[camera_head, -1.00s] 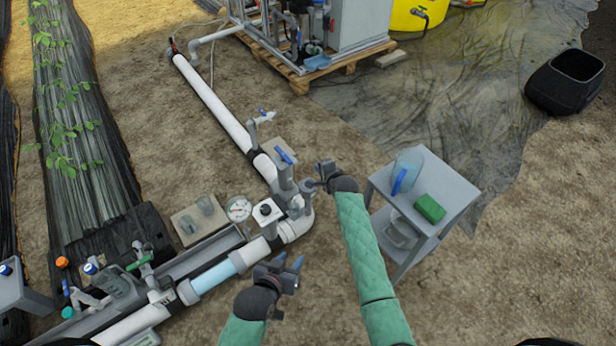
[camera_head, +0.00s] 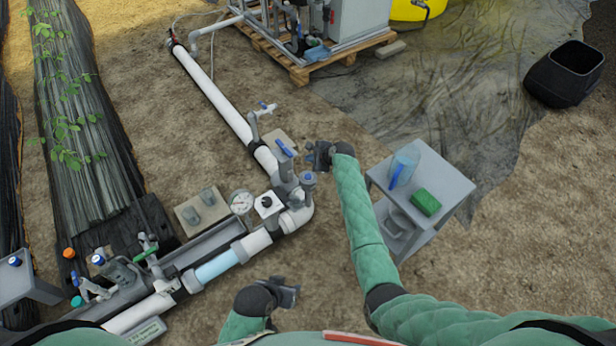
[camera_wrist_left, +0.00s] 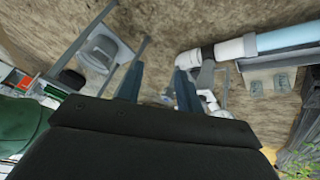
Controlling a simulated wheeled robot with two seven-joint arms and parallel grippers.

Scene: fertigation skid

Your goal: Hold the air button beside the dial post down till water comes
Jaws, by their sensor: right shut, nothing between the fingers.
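The round white dial (camera_head: 241,203) stands by the pipe, left of a white box with a black knob (camera_head: 267,203). An upright grey fitting with a blue-ringed round top (camera_head: 308,180) rises from the pipe elbow to their right. I cannot tell for certain which part is the air button. My right gripper (camera_head: 313,154) is shut and empty, above and beyond that fitting, apart from it. My left gripper (camera_head: 290,290) hangs over bare soil below the pipe. In the left wrist view its two fingers (camera_wrist_left: 158,88) are apart with nothing between them.
A blue-handled valve (camera_head: 285,150) stands just left of my right gripper. A grey side table (camera_head: 452,190) with a clear blue-handled jug (camera_head: 403,165) and a green block (camera_head: 426,204) is close right of my right arm. Soil between pipe and table is clear.

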